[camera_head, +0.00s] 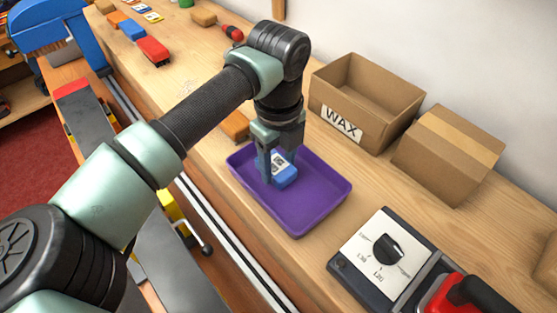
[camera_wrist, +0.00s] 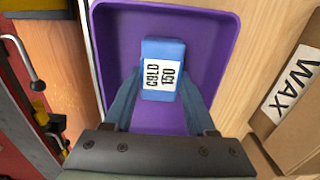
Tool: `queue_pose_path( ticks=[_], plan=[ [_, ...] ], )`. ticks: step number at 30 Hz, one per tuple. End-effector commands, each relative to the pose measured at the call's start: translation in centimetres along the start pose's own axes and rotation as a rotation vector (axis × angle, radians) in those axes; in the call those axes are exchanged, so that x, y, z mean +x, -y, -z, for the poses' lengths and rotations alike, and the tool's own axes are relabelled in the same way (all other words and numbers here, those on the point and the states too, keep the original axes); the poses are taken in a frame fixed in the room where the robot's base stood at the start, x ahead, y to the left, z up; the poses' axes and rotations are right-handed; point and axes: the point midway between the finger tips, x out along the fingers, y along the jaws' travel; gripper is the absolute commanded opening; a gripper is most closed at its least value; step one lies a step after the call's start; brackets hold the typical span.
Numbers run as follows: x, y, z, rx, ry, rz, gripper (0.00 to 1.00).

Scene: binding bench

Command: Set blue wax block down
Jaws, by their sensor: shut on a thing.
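The blue wax block (camera_head: 285,174) has a white label, which reads "COLD 150" in the wrist view (camera_wrist: 162,70). My gripper (camera_head: 279,175) is shut on the block, with one finger on each side of it, also seen in the wrist view (camera_wrist: 160,82). The block is over the inside of a purple tray (camera_head: 303,227) on the wooden bench. The tray also fills the middle of the wrist view (camera_wrist: 228,22). I cannot tell whether the block touches the tray floor. No other thing shows in the tray.
An open cardboard box marked WAX (camera_head: 385,87) and a closed carton (camera_head: 447,155) stand right of the tray. A dial unit (camera_head: 381,252) is in front. An orange block (camera_head: 236,126) lies behind the tray. Several coloured blocks, including a red one (camera_head: 152,50), lie farther back.

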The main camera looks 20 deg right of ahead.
Motion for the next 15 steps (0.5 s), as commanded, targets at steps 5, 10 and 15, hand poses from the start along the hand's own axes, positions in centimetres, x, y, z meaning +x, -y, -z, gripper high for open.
queue_pose_path(
  ticks=[5,10,15],
  plan=[
    [0.00,0.01,-0.03,-0.001,0.001,0.000,0.00],
    [0.25,0.01,-0.02,-0.001,0.000,0.000,0.67],
    [0.24,0.01,-0.01,-0.001,0.000,0.000,0.87]
  ],
)
